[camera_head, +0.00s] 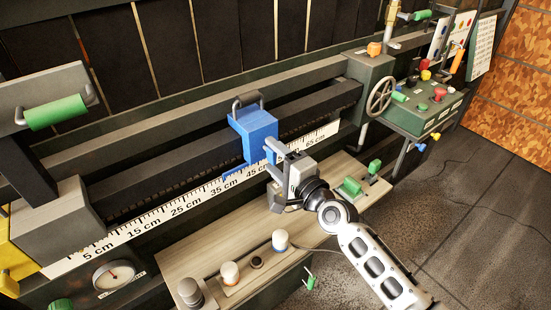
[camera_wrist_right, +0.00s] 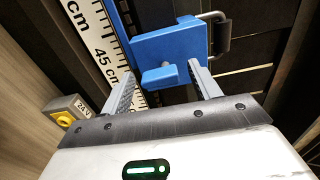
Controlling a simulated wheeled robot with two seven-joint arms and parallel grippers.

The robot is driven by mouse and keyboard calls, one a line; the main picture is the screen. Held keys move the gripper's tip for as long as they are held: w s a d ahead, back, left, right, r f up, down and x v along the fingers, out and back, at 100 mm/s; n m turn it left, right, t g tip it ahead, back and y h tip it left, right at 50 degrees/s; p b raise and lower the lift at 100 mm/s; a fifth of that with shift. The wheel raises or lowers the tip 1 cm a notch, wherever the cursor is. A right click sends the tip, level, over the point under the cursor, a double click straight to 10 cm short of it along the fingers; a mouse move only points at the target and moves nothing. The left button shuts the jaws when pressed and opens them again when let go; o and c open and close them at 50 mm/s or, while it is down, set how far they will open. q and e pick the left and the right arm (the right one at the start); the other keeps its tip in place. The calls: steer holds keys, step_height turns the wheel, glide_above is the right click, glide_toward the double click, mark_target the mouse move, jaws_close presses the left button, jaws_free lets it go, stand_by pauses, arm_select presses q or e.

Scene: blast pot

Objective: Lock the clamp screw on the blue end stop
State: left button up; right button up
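The blue end stop (camera_head: 257,137) sits on the rail beside the centimetre scale, near the 45 cm mark, with a dark loop handle on top. In the right wrist view the end stop (camera_wrist_right: 178,45) fills the upper middle. Its blue clamp screw (camera_wrist_right: 160,77) sticks out towards my right gripper (camera_wrist_right: 162,88). The two fingers are open and apart, one on each side of the screw, with gaps visible. In the head view my right gripper (camera_head: 277,158) is in front of the end stop and hides the screw. My left gripper is not in view.
The centimetre scale (camera_head: 188,198) runs below the rail. A grey carriage block (camera_head: 55,220) stands at left, with a green handle (camera_head: 55,112) above. A handwheel (camera_head: 380,96) and control panel (camera_head: 425,110) are at right. Knobs, including a white-blue one (camera_head: 280,240), line the front bench.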

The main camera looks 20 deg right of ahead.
steer(key=shift+s, duration=0.15)
steer(key=b+v, duration=0.2)
steer(key=v, duration=1.3)
steer(key=shift+s, duration=0.35)
steer(key=shift+d, duration=0.15)
